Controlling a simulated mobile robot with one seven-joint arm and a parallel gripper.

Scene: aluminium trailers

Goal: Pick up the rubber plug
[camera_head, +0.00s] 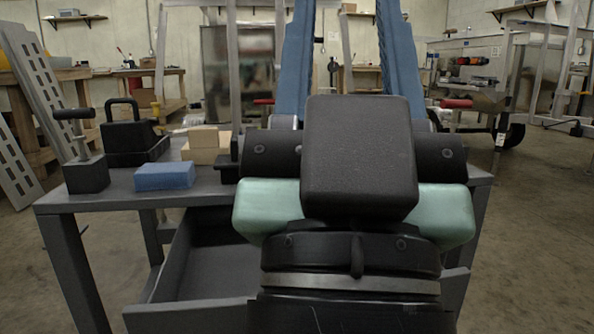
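I cannot make out a rubber plug for certain. A small dark object (228,168) stands on the grey table (125,195), partly hidden behind my arm; I cannot tell what it is. My black and teal arm fills the centre and covers the right part of the tabletop. My gripper is not visible.
A blue block (164,177), wooden blocks (203,146), a black handled box (128,138) and a black block with an upright lever (84,165) stand on the table's left. The drawer (183,255) below is open. Workbenches and aluminium frames stand behind.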

